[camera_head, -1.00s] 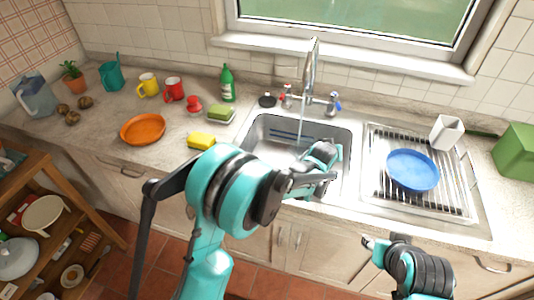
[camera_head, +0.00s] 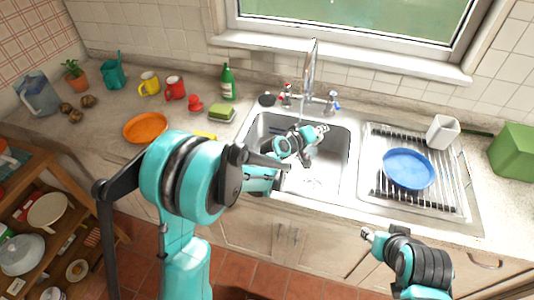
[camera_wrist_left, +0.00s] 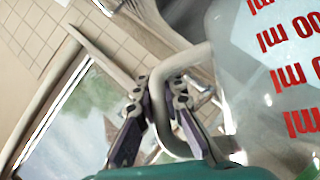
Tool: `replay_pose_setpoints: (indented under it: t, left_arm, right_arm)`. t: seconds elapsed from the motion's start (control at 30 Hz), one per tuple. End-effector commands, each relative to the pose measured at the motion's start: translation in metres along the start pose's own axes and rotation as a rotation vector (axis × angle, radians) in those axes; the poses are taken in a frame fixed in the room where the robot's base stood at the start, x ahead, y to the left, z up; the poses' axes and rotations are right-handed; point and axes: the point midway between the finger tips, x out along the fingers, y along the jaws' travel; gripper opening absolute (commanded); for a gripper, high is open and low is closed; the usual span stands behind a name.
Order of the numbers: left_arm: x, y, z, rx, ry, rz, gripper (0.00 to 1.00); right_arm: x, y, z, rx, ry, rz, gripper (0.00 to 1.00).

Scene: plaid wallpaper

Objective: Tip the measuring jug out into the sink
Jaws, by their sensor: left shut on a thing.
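My left gripper (camera_head: 318,131) is over the sink basin (camera_head: 338,172), near the faucet. In the left wrist view its fingers (camera_wrist_left: 160,108) are shut around the white handle of the measuring jug (camera_wrist_left: 270,75). The jug is clear with red ml marks, which appear upside down there. The wrist view itself is strongly rolled. In the head view I cannot clearly make out the jug; its clear body blends with the basin, so its tilt and contents are unclear. Pale glints show on the basin floor. My right gripper (camera_head: 367,234) is in front of the counter, with no thing visible in it.
The faucet (camera_head: 309,75) rises behind the basin. A green sponge (camera_head: 221,112), bottle (camera_head: 228,83) and orange plate (camera_head: 146,128) are left of the sink.

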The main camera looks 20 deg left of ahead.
Motion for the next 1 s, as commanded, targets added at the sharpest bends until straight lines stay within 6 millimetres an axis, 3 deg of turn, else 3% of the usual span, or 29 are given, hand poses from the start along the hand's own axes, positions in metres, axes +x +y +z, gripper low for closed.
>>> replay_pose_setpoints:
  t: [1.0]
  left_arm:
    - [-0.017,0.010,-0.020,-0.112,0.031,0.112,0.00]
  right_arm:
    - [-0.003,0.000,-0.002,0.000,0.000,0.000,0.40]
